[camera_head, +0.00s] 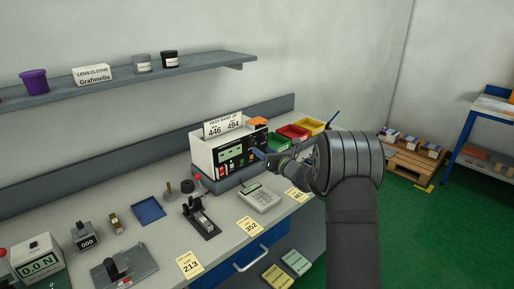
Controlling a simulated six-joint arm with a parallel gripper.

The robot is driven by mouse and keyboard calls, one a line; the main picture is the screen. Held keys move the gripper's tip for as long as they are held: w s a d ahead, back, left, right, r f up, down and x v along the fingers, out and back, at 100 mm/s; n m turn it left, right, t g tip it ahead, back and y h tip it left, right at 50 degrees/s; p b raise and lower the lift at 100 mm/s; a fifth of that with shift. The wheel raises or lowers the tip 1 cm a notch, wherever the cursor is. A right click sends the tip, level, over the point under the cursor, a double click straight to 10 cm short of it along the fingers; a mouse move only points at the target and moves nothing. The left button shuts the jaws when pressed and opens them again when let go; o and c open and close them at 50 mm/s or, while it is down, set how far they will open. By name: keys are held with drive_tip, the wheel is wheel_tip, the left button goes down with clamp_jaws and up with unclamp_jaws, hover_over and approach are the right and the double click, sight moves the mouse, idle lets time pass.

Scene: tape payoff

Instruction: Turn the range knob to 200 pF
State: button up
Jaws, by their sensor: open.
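The meter (203,158) is a white box with a black front panel, a greenish display (230,154) and several small coloured buttons. It stands on a grey base at the back of the bench. A card on top (223,124) reads 446 and 494. My arm reaches in from the right, and my gripper (261,154) is at the right part of the front panel. I see no object in it; its jaws are open but very small here. I cannot make out the range knob or its setting; my gripper covers part of the panel. I cannot tell whether it touches the panel.
Green, red and yellow bins (294,132) stand right of the meter, behind my arm. A grey handheld device (260,198) and a black clamp fixture (201,217) lie in front. A blue tray (149,210) is left. A shelf (125,83) runs above. Lot cards line the front edge.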

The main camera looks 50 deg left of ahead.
sight(254, 145)
drive_tip(key=shift+w+a, duration=0.15)
drive_tip(key=shift+a, duration=1.15)
drive_tip(key=shift+w+a, duration=0.1)
drive_tip(key=shift+a, duration=1.2)
drive_tip(key=c, duration=1)
drive_tip(key=shift+o, duration=0.2)
drive_tip(key=shift+n, duration=0.3)
drive_tip(key=n, duration=0.5)
drive_tip(key=shift+w+n+y, duration=0.1)
drive_tip(key=shift+n+y, duration=0.2)
drive_tip(key=n, duration=0.6)
drive_tip(key=shift+w+f+g, duration=0.1)
drive_tip(key=shift+g, duration=0.2)
